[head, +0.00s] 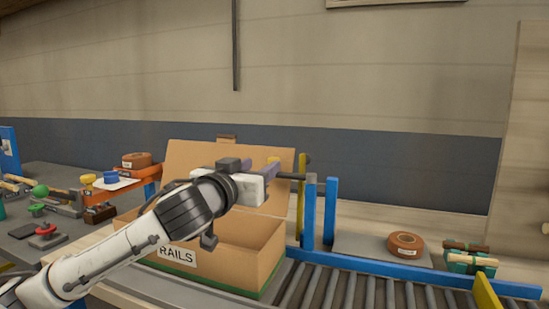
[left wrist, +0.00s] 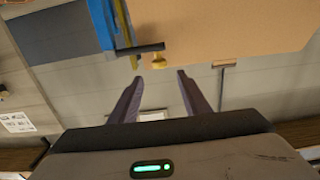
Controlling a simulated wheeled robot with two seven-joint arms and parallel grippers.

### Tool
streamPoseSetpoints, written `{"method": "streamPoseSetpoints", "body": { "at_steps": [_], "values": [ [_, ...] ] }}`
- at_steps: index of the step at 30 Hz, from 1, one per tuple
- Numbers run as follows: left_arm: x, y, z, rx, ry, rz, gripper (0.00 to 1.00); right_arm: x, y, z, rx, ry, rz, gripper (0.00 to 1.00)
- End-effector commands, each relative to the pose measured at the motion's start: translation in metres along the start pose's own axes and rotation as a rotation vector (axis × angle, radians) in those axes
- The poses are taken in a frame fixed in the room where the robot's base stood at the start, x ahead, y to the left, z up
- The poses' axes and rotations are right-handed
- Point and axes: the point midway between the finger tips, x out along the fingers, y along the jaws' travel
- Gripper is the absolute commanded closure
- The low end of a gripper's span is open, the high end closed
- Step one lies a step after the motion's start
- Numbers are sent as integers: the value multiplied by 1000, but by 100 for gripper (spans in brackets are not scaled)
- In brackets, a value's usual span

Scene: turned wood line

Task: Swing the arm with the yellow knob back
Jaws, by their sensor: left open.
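The yellow knob (left wrist: 158,62) shows in the left wrist view, just beyond and between my fingertips, below the end of a dark bar (left wrist: 143,48). The dark bar also shows in the head view (head: 292,176), reaching left from a blue post (head: 310,212). A yellow upright strip (head: 301,205) stands beside that post. My left gripper (head: 277,178) is open and empty in front of the bar, above the cardboard box. In the left wrist view its fingers (left wrist: 159,78) are spread, with no visible contact with the knob. My right gripper is out of view.
An open cardboard box (head: 215,262) marked RAILS stands under my left arm. A roller conveyor (head: 365,288) with blue rails runs to the right. A brown tape roll (head: 405,243) lies behind it. Tools and an orange rack (head: 128,180) stand at left.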

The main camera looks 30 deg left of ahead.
Motion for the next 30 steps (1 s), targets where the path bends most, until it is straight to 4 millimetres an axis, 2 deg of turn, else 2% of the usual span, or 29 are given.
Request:
{"method": "streamPoseSetpoints", "body": {
  "at_steps": [6,12,24,30],
  "values": [
    [43,0,-2,-3,-1,-1,57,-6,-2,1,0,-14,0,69],
    [68,0,-1,0,0,-1,57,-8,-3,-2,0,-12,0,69],
    [75,0,0,2,0,0,57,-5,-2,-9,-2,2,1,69],
    [75,0,0,1,0,0,91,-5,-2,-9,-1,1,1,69]
  ]
}}
